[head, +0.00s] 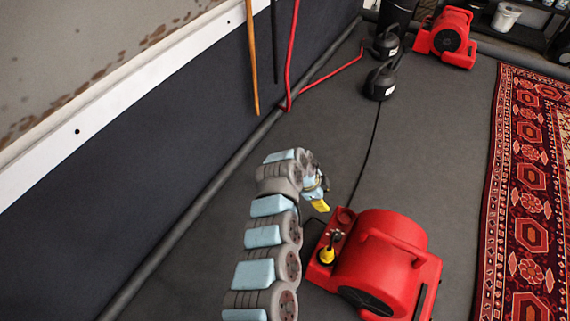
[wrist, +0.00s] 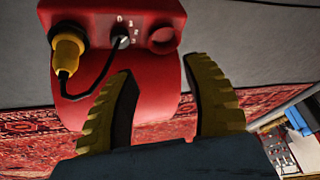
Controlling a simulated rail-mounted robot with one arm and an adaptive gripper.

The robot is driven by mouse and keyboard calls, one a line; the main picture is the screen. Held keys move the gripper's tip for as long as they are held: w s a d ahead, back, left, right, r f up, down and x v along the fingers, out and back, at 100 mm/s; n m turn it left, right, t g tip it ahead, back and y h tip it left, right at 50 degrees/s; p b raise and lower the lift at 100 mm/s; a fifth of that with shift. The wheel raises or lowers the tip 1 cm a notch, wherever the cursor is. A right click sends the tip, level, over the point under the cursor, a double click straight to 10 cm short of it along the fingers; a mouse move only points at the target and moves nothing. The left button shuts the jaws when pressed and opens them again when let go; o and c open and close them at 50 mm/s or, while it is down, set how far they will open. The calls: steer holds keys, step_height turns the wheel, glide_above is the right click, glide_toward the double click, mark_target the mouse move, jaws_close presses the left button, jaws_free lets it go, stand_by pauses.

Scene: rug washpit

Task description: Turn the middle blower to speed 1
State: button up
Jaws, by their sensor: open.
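A red blower (head: 385,250) stands on the grey floor at the lower middle of the head view. Its control panel fills the top of the wrist view, with a small dark dial (wrist: 122,41) beside white speed numbers. I cannot tell which number the dial points to. A yellow plug (wrist: 67,45) with a black cable is left of the dial, and the cable loops up close to it. A round red socket-like part (wrist: 163,39) is to the right. My gripper (wrist: 160,70) is open and empty, its yellow-tipped fingers apart below the panel. It also shows left of the blower in the head view (head: 319,204).
A second red blower (head: 447,40) stands at the back right, near dark canisters (head: 381,82). A patterned red rug (head: 530,190) lies to the right. A dark wall with poles (head: 252,60) runs along the left.

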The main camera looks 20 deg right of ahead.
steer(key=w+a+n+t+p, duration=0.1)
steer(key=w+a+n+t, duration=0.2)
steer(key=w+n+t, duration=0.2)
steer(key=w+a+n+t+h, duration=0.1)
steer(key=w+a+n+t, duration=0.2)
steer(key=w, duration=0.9)
steer(key=n+t, duration=0.2)
steer(key=n, duration=0.1)
steer(key=shift+f+p, duration=0.25)
steer(key=shift+p, duration=0.1)
steer(key=shift+w+t, duration=0.15)
steer(key=shift+t, duration=0.15)
